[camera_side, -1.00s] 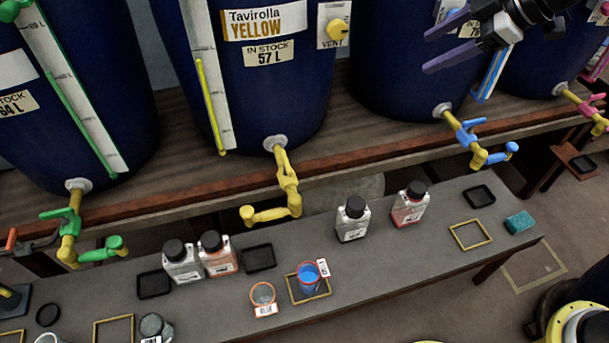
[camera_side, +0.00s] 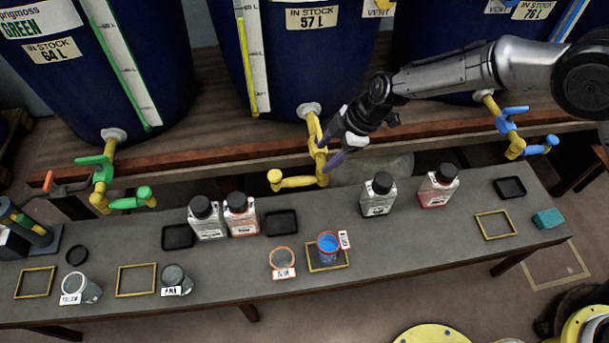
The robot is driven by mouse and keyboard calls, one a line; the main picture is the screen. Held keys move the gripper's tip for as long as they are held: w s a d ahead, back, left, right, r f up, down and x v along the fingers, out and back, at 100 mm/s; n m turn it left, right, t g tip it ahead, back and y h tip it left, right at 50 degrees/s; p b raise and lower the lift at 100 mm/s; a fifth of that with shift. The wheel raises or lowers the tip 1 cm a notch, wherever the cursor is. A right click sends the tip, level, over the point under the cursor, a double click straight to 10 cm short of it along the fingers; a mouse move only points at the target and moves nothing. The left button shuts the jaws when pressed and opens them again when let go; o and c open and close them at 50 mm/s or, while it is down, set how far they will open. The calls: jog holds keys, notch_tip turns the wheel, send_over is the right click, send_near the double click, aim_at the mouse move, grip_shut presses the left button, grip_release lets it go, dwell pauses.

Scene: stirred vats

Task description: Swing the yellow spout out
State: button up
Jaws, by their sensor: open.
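The yellow tap (camera_side: 312,128) comes out of the blue vat marked 57 L. Its yellow spout (camera_side: 296,182) runs left from the lower end of the tap, along the back edge of the bench, and ends in a rounded tip. My gripper (camera_side: 326,157) is open, with its purple fingers close to the right side and lower part of the yellow tap. I cannot tell whether the fingers touch it. The gripper partly covers the tap.
A green tap (camera_side: 104,178) is left, a blue tap (camera_side: 512,132) right. The bench's right front is mostly clear.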

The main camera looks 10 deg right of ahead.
aim_at(303, 178)
jog(key=x, duration=1.2)
jog(key=shift+f, duration=0.35)
grip_shut()
dwell(0.9)
